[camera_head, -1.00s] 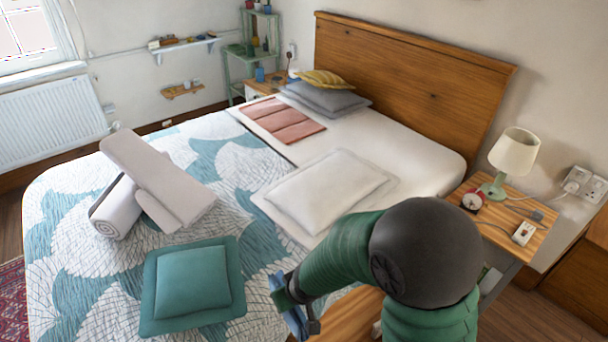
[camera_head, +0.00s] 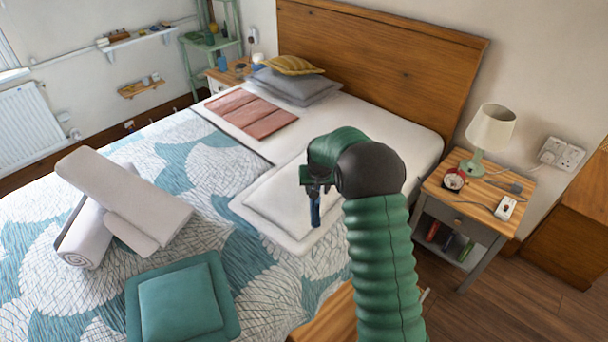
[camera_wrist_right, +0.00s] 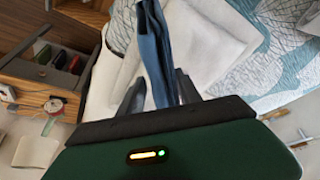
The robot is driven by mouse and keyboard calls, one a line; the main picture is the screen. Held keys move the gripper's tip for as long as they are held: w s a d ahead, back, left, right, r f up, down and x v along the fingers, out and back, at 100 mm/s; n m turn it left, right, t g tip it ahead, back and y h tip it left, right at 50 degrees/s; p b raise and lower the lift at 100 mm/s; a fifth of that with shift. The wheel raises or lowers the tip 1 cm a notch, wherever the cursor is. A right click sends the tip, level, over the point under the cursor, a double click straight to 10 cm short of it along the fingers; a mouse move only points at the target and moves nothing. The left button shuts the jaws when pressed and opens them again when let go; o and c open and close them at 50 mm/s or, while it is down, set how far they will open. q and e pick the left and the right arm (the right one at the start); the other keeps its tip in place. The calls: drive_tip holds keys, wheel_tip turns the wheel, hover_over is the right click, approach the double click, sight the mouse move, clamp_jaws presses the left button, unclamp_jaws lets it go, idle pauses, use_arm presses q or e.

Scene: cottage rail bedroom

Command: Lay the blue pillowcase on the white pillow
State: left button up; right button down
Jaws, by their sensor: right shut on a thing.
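The white pillow (camera_head: 284,203) lies flat on the near right side of the bed, partly hidden by my right arm; it also shows in the right wrist view (camera_wrist_right: 205,45). My right gripper (camera_head: 316,192) is over the pillow's right part, pointing down. It is shut on the blue pillowcase (camera_head: 315,212), which hangs as a narrow strip below the fingers. In the right wrist view the blue cloth (camera_wrist_right: 154,50) runs between the two fingers (camera_wrist_right: 160,92). I cannot tell whether its lower end touches the pillow. My left gripper is not in view.
A teal cushion (camera_head: 180,305) and white rolled towels (camera_head: 125,210) lie on the patterned quilt (camera_head: 40,240). Folded pink cloth (camera_head: 252,112) and grey pillows (camera_head: 297,86) lie farther back. A nightstand (camera_head: 433,190) with a lamp (camera_head: 490,130) stands to the right.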

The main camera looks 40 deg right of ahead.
drive_tip(key=w+d+p, duration=0.2)
drive_tip(key=w, duration=0.9)
wheel_tip(320, 180, down, 6)
drive_tip(key=shift+w+r, duration=0.15)
drive_tip(key=shift+r, duration=0.1)
drive_tip(key=c, duration=1)
unclamp_jaws()
drive_tip(key=shift+o, duration=0.8)
